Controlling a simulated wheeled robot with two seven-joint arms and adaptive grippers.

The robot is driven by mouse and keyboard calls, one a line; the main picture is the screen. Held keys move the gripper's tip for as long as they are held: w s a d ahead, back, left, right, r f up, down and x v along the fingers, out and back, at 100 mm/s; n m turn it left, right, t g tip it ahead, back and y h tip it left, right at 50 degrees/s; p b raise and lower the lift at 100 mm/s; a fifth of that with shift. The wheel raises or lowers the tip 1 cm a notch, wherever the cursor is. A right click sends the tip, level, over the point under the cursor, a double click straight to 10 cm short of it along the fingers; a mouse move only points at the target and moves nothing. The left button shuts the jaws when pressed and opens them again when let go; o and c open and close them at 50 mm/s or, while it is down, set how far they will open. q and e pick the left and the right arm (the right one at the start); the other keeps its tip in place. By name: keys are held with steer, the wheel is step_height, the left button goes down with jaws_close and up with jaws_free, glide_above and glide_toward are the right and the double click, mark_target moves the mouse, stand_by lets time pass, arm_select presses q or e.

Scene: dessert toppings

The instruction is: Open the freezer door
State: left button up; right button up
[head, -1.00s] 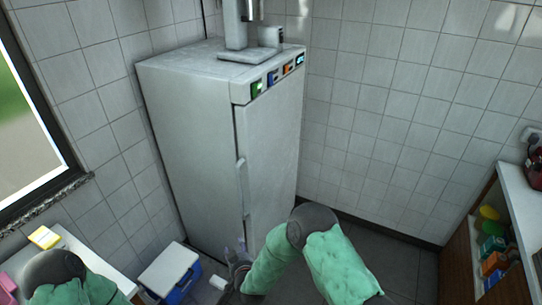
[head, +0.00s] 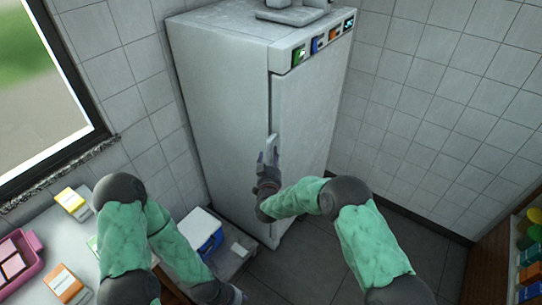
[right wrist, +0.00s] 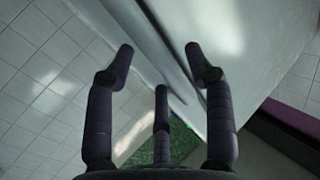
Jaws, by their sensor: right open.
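The white freezer (head: 225,110) stands in the corner, its door (head: 308,125) shut. The door's upright handle (head: 271,143) is near the door's left edge. My right gripper (head: 268,158) is open at the lower part of the handle, with its fingers pointing up. In the right wrist view, the spread fingers (right wrist: 160,72) face the pale freezer front, and a long bar or seam (right wrist: 163,45) runs between the tips. I cannot tell whether they touch the handle. My left gripper (head: 234,294) is at the bottom edge, partly cut off.
A blue and white cooler box (head: 203,232) stands on the floor left of the freezer. A counter with a pink tray (head: 18,262) and yellow and orange boxes is at the left. A shelf with coloured containers (head: 530,240) is at the right. The floor before the freezer is clear.

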steer(key=shift+w, duration=1.05)
jaws_close()
steer(key=shift+d, duration=0.1)
